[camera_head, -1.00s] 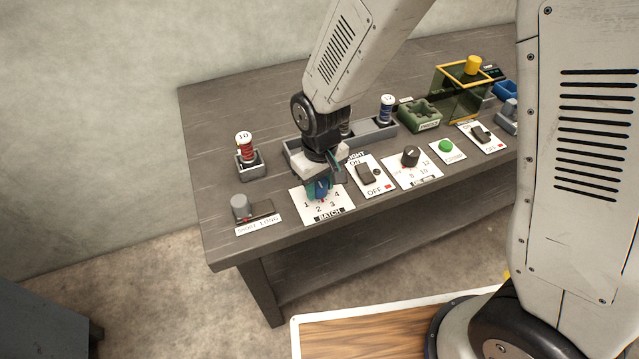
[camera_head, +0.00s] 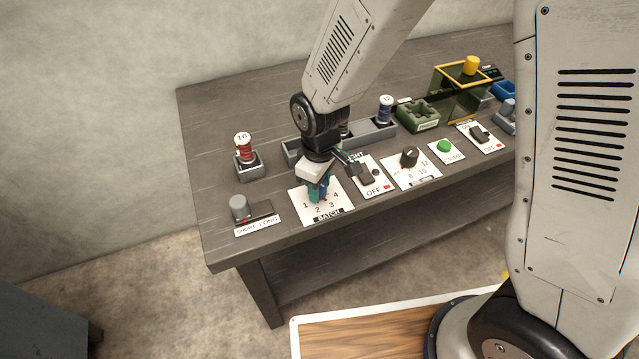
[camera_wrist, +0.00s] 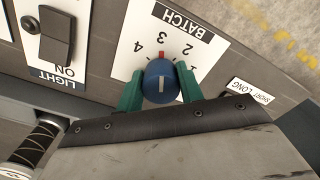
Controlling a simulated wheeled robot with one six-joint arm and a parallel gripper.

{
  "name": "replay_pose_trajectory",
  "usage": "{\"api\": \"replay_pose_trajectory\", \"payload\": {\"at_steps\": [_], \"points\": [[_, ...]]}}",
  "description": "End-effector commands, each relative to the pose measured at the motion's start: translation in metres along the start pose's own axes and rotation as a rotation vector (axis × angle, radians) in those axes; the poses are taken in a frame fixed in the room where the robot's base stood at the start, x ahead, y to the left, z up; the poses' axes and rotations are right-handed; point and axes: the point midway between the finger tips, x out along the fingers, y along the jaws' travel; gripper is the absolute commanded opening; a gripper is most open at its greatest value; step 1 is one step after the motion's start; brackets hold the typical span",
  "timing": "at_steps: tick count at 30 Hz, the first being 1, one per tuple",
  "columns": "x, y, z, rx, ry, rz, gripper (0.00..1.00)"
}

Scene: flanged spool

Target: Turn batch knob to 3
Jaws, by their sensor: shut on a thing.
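The batch knob (camera_wrist: 160,84) is blue, with a white line on top and a red pointer. In the wrist view the red pointer is at the 3 on the white batch plate (camera_wrist: 172,22), which carries the numbers 1 to 4. My gripper (camera_wrist: 159,86) is shut on the knob, one teal finger on each side of it. In the head view my gripper (camera_head: 318,190) is down over the batch plate (camera_head: 341,207) and hides most of the knob.
Right of the batch plate are the light switch (camera_head: 366,174), a black dial (camera_head: 409,157) and a green button (camera_head: 444,146). To the left are a grey short/long slider knob (camera_head: 239,207) and a red spool (camera_head: 244,147) in a grey holder.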

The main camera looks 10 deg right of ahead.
Motion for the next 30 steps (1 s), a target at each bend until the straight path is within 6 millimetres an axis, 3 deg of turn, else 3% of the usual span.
{"api": "replay_pose_trajectory", "payload": {"at_steps": [6, 7, 9, 20, 30], "points": [[-0.001, 0.001, 0.000, 0.001, 0.000, 0.001, 0.14], [-0.001, 0.001, 0.000, 0.001, 0.000, 0.001, 0.42], [0.000, 0.001, 0.000, 0.001, 0.000, 0.001, 0.59], [-0.006, 0.001, -0.001, 0.002, 0.002, 0.001, 0.59], [-0.061, 0.001, -0.001, 0.002, 0.004, 0.002, 0.59]]}}
